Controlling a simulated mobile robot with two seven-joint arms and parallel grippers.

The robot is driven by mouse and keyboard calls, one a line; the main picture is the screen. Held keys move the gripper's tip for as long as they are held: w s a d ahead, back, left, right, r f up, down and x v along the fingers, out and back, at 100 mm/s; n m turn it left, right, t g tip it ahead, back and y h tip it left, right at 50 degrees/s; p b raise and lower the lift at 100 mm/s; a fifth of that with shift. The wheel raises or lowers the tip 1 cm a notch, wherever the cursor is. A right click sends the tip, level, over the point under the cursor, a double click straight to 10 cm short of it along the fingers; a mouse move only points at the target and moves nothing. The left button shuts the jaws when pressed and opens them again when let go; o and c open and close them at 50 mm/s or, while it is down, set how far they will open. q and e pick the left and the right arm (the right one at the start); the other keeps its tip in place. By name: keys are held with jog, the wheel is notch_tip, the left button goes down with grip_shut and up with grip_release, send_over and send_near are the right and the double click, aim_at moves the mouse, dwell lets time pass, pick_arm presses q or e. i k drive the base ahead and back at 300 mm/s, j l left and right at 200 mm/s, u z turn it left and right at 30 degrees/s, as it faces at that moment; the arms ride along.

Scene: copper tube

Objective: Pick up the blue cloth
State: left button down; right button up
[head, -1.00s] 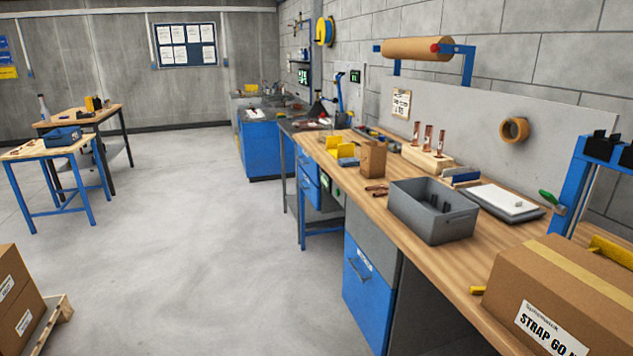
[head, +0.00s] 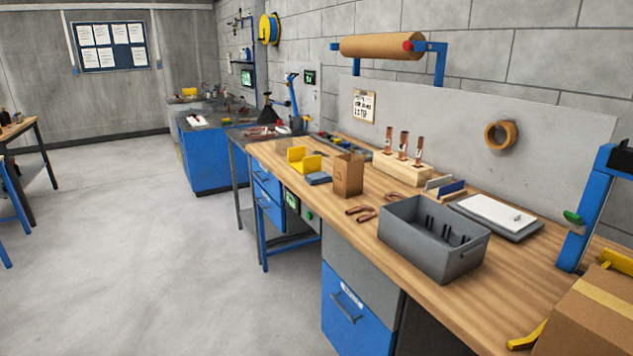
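A small flat blue-grey piece (head: 318,178), which looks like the folded blue cloth, lies on the wooden workbench (head: 300,198). It is just in front of a yellow holder (head: 304,161) and to the left of a brown paper bag or box (head: 348,175). It is too small to make out its folds. Neither of my grippers is in view.
Behind are a wooden block (head: 402,170) with upright copper tubes and a white pad (head: 495,211). A cardboard box (head: 590,320) fills the near right. Open floor (head: 180,270) lies left.

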aim_at(320, 177)
jog(key=i+j+z, duration=0.1)
jog(key=i+j, duration=0.6)
jog(key=i+j+z, duration=0.15)
jog(key=i+j, duration=0.55)
jog(key=j, duration=0.15)
